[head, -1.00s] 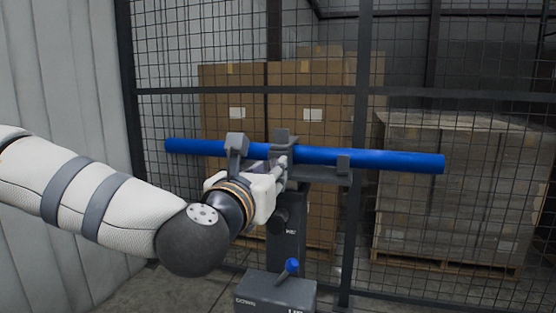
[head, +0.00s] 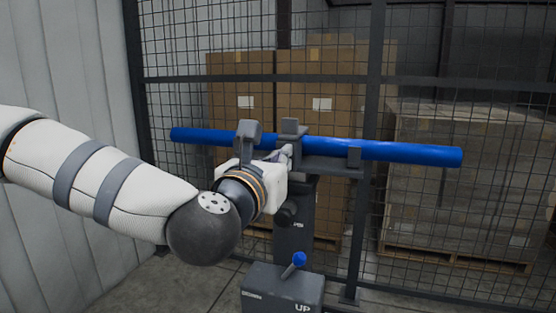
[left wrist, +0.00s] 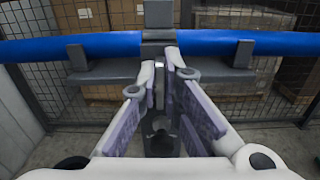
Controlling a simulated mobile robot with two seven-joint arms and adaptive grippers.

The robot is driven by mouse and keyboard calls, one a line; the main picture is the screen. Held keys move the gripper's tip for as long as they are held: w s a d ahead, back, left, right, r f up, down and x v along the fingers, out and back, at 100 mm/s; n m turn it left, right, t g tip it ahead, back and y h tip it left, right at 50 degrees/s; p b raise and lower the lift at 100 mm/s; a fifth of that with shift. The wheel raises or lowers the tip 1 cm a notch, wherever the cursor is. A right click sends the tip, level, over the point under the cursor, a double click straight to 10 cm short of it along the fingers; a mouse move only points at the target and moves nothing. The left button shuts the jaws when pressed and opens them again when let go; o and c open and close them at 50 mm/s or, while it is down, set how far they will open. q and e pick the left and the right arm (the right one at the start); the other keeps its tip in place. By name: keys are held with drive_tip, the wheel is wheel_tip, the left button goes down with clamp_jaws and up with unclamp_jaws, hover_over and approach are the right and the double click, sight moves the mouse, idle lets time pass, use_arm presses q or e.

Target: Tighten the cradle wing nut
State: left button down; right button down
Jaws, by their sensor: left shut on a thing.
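A long blue pipe (head: 410,152) lies level across a dark grey cradle (head: 330,166), which stands on a dark post. My left gripper (head: 285,156) points at the middle of the cradle, just under the pipe. In the left wrist view, the gripper (left wrist: 161,76) has its fingertips close together at the cradle's front, below the blue pipe (left wrist: 250,43). It is shut on a small part there, which I take to be the wing nut; the fingers mostly hide it. The cradle (left wrist: 215,76) spreads to both sides of the fingertips. My right gripper is not in view.
A grey control box (head: 280,288) with a blue-knobbed lever (head: 298,260) stands low in front of the post. A wire mesh fence (head: 350,80) is close behind the pipe, with cardboard boxes (head: 240,90) and a wrapped pallet load (head: 450,200) beyond. A pale ribbed wall is at left.

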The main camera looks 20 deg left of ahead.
use_arm(q)
drive_tip(key=m, duration=0.8)
drive_tip(key=d+m, duration=0.1)
drive_tip(key=m, duration=0.3)
drive_tip(key=shift+f+m, duration=0.3)
drive_tip(key=shift+a+f+m, duration=0.15)
drive_tip(key=shift+f+m, duration=0.1)
drive_tip(key=shift+m, duration=3.35)
drive_tip(key=shift+a+f+m, duration=0.15)
drive_tip(key=shift+f+m, duration=0.05)
drive_tip(key=shift+m, duration=3.4)
drive_tip(key=shift+a+f+m, duration=0.15)
drive_tip(key=shift+f+m, duration=0.1)
drive_tip(key=shift+m, duration=3.35)
